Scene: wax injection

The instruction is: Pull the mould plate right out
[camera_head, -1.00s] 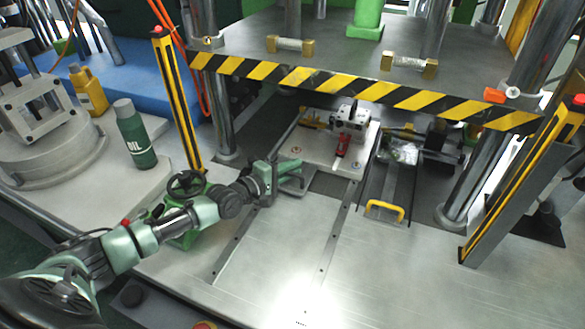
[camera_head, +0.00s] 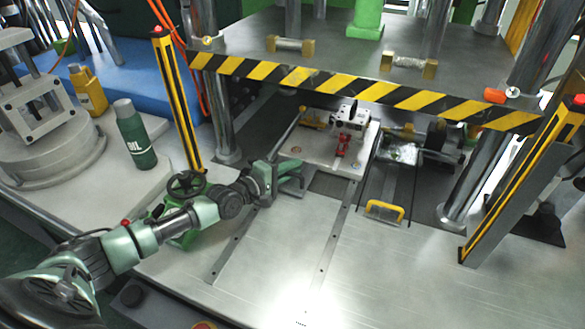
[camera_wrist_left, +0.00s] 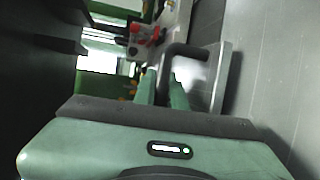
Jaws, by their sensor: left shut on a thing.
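The mould plate (camera_head: 318,160) is a pale flat plate lying between the rails under the press, with a metal block and a red clamp (camera_head: 343,146) on it. Its dark handle stands at the plate's front left and shows in the left wrist view (camera_wrist_left: 186,50). My left gripper (camera_head: 288,181) is at the plate's front left edge, shut on the handle. In the left wrist view, my left gripper's fingers (camera_wrist_left: 163,88) are close together at the handle; the exact contact is partly hidden. My right gripper is not in view.
A striped yellow-black press edge (camera_head: 350,90) hangs above the plate. Yellow-black posts stand left (camera_head: 178,105) and right (camera_head: 525,180). A yellow handle (camera_head: 385,211) sits right of the rails. A green oil bottle (camera_head: 135,135) stands left. The table front (camera_head: 285,255) is clear.

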